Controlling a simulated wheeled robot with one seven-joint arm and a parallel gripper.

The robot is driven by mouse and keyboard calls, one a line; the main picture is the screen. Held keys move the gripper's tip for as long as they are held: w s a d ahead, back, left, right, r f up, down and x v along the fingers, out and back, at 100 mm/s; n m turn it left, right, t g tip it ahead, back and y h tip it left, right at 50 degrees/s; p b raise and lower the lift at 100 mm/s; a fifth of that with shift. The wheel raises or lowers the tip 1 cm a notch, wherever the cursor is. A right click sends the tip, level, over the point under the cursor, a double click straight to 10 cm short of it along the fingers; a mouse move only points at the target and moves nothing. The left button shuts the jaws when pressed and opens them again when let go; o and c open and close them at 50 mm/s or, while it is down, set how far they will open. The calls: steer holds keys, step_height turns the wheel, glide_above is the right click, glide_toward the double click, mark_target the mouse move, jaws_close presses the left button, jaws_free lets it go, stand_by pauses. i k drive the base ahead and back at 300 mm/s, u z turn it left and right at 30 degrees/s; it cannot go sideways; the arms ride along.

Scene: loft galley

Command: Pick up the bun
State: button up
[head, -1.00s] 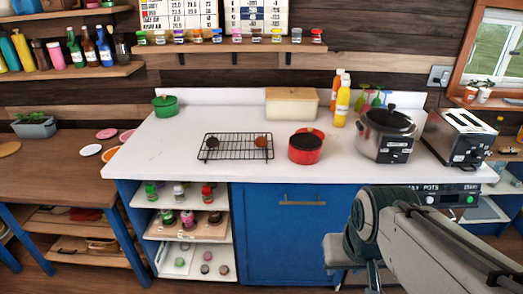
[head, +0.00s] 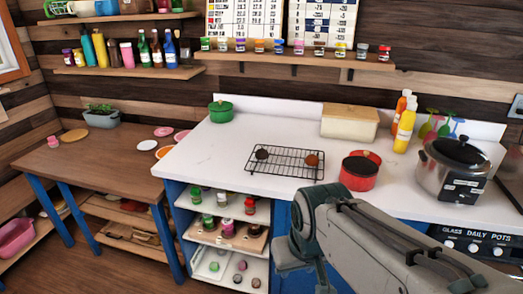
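A wire cooling rack (head: 285,172) stands on the white counter. Two small round items sit on it: a dark brown one (head: 261,154) at the left and a reddish-brown, bun-like one (head: 312,160) at the right. They are too small for me to tell for sure which is the bun. My arm reaches in from the lower right and bends down in front of the counter. My gripper's fingers do not show, and the rack is beyond the arm, apart from it.
A red pot (head: 359,172) stands just right of the rack. A cream bread box (head: 350,122), sauce bottles (head: 404,128) and a large steel cooker (head: 450,172) are farther right. A green pot (head: 221,112) stands at the back left. The counter's left part is clear.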

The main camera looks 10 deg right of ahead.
mark_target(312, 159)
steer(key=z, duration=0.05)
steer(key=i, duration=1.15)
steer(key=z, duration=0.85)
